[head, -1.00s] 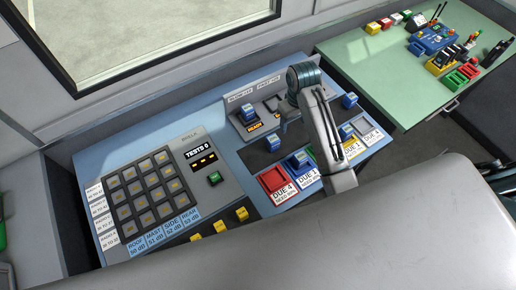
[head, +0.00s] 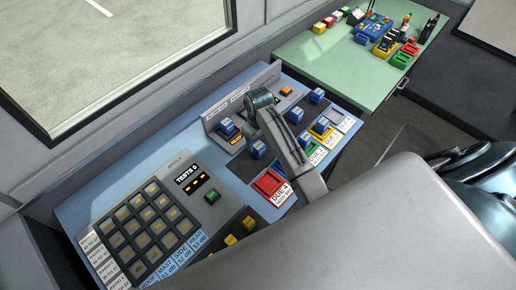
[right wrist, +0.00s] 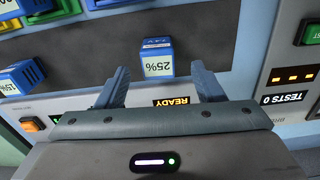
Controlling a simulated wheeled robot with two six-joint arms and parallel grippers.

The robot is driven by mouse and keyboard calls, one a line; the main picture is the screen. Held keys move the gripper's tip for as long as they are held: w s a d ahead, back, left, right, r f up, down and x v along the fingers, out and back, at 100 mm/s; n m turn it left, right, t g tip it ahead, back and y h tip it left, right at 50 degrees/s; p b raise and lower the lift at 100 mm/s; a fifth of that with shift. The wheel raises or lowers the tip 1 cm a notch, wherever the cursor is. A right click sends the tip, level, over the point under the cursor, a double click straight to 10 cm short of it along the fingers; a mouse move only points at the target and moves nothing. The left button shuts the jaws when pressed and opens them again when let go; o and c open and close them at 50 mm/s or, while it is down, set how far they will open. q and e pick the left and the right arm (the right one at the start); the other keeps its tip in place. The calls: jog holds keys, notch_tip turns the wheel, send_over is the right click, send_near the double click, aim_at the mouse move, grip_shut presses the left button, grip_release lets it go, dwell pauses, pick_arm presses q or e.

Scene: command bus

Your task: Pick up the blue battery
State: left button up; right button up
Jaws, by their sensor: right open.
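A small blue battery with a white 25% label (right wrist: 158,58) stands on the dark strip of the console in the right wrist view. It appears to be the blue block (head: 259,149) beside my right arm in the head view. My right gripper (right wrist: 161,80) is open, its two fingers on either side of the line to the battery, which lies just beyond the fingertips. Nothing is between the fingers. In the head view the fingers are hidden by my right arm. My left gripper is not in view.
Another blue battery labelled 15% (right wrist: 20,78) is to the left. A blue battery (head: 228,127) sits at the charger slot. A red tray (head: 269,183) and coloured trays line the console front. A keypad (head: 147,229) is at left; a green table (head: 318,62) stands behind right.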

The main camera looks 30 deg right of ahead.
aim_at(259, 145)
notch_tip(259, 145, down, 3)
jog(key=shift+d+f+p, duration=0.1)
jog(key=shift+f+p, duration=0.05)
jog(key=shift+p, duration=0.6)
jog(key=shift+w+f, duration=0.1)
jog(key=shift+f, duration=0.35)
jog(key=c, duration=1)
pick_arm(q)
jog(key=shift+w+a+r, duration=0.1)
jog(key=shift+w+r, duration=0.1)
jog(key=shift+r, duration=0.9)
pick_arm(e)
jog(key=shift+c, duration=0.8)
